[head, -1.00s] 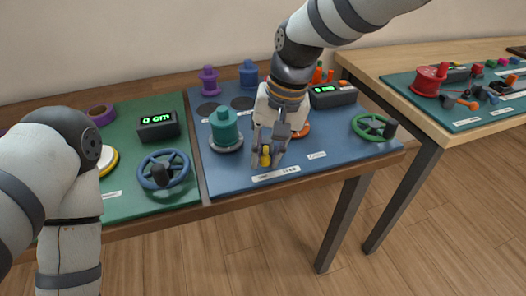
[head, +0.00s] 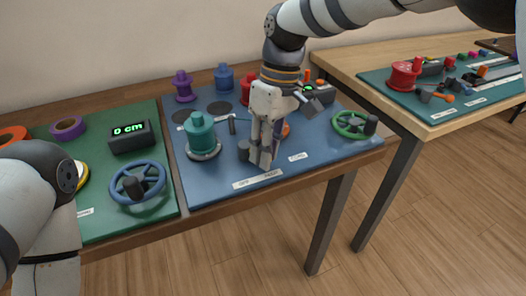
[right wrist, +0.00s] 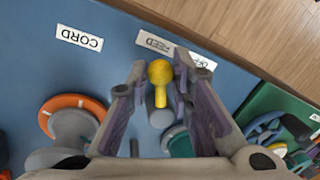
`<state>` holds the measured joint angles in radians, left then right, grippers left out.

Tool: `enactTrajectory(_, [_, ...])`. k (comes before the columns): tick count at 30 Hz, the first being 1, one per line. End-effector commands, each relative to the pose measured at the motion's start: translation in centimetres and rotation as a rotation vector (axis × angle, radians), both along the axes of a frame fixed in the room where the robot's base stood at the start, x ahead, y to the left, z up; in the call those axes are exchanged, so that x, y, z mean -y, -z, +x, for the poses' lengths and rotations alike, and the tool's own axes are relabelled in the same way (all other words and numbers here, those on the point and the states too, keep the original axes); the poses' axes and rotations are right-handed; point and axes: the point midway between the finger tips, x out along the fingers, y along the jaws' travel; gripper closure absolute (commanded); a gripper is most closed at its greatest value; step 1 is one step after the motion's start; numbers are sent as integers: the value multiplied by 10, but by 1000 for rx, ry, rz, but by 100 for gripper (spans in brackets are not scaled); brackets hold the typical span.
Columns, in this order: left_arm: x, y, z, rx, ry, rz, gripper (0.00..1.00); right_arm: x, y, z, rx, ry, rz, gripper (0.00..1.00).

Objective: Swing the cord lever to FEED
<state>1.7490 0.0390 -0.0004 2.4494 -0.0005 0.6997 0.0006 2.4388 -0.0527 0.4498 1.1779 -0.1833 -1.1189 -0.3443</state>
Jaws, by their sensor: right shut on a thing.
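The cord lever's yellow knob (right wrist: 160,72) is between the fingers of my right gripper (right wrist: 160,78) in the right wrist view. The gripper is shut on it. The lever leans from its grey pivot (right wrist: 161,112) toward the white label, its knob closer to FEED (right wrist: 155,43) than to OFF (right wrist: 200,61). In the head view my right gripper (head: 262,162) points down at the blue board, right of the dark pivot (head: 244,151). It hides the knob there. My left arm shows at the left edge, but its gripper is out of view.
A teal spool (head: 201,134) stands left of the lever on the blue board (head: 215,182). A green handwheel (head: 350,124) is to the right. An orange ring (right wrist: 62,112) lies by the CORD label (right wrist: 79,38). The green board's display (head: 129,131) reads 0 cm.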

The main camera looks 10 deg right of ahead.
Motion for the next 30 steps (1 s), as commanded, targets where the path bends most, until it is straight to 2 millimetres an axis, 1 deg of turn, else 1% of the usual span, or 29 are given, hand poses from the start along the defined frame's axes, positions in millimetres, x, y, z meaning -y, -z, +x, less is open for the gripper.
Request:
enactTrajectory(1, [0,2,-2,-6,0,0,60,1,3,1,-2,-19,-1,100])
enactTrajectory(9, [0,5,-4,-15,1,0,60,3,1,4,-2,-92,0,100])
enactTrajectory(24, [0,5,-5,-16,1,0,60,4,0,5,0,-107,-2,100])
enactTrajectory(25, [0,5,-5,-16,1,0,60,4,0,5,0,-107,-2,75])
enactTrajectory(27, [0,5,-5,-16,1,0,60,4,0,5,0,-107,-2,60])
enactTrajectory(30, [0,5,-5,-16,1,0,60,4,0,5,0,-107,0,60])
